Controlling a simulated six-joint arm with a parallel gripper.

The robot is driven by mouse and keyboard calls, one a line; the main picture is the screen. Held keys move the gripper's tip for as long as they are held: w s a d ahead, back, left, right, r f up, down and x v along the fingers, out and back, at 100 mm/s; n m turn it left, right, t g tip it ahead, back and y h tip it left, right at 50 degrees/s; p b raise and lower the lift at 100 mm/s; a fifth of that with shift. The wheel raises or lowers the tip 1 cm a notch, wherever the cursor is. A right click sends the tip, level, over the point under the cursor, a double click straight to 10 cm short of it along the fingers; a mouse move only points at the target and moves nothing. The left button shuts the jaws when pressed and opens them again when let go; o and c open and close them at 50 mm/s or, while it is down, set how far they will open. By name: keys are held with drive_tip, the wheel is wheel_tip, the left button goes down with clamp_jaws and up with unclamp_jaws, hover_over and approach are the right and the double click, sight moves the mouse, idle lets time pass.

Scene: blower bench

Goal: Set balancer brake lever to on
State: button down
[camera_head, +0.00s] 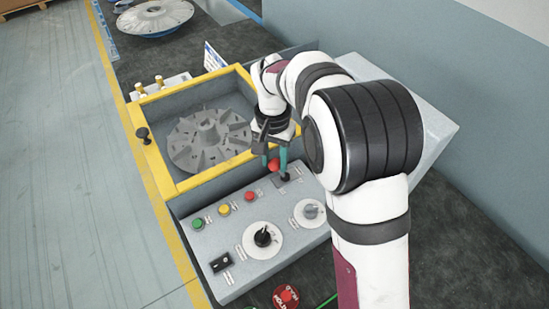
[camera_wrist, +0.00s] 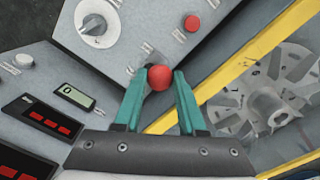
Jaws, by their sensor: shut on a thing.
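The balancer brake lever has a round red knob (camera_head: 273,165) and stands at the far right end of the sloped control panel (camera_head: 198,243). Its dark base is partly hidden behind my gripper. My gripper (camera_head: 275,160) reaches down over the lever with its two teal fingers, one on each side of the knob. In the wrist view the red knob (camera_wrist: 160,78) sits between the fingertips of my gripper (camera_wrist: 165,74), which is shut on it. I cannot read the lever's position markings.
The panel also carries a black-handled dial (camera_head: 263,237), a grey dial (camera_head: 310,212), coloured buttons (camera_head: 224,209) and a black switch (camera_head: 221,262). Behind it, a yellow-framed bay (camera_head: 186,185) holds a grey bladed rotor (camera_head: 208,140). A red round button (camera_head: 286,296) is at the bottom.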

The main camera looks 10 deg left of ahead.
drive_tip(key=shift+w+d+r+g+y, duration=0.15)
drive_tip(key=shift+w+d+g+y, duration=0.35)
drive_tip(key=shift+w+g+y, duration=0.05)
drive_tip(key=shift+w+d+r+g+y, duration=0.15)
drive_tip(key=shift+w+d+g+y, duration=0.35)
drive_tip(key=shift+g+y, duration=0.05)
drive_tip(key=shift+w+d+f, duration=0.3)
drive_tip(key=shift+w+d, duration=0.6)
drive_tip(key=shift+d, duration=0.05)
drive_tip(key=shift+w+d+f, duration=0.3)
drive_tip(key=shift+w+d, duration=0.55)
drive_tip(key=shift+d, duration=0.2)
drive_tip(key=c, duration=0.5)
unclamp_jaws()
drive_tip(key=shift+s+a, duration=0.1)
drive_tip(key=shift+a, duration=0.15)
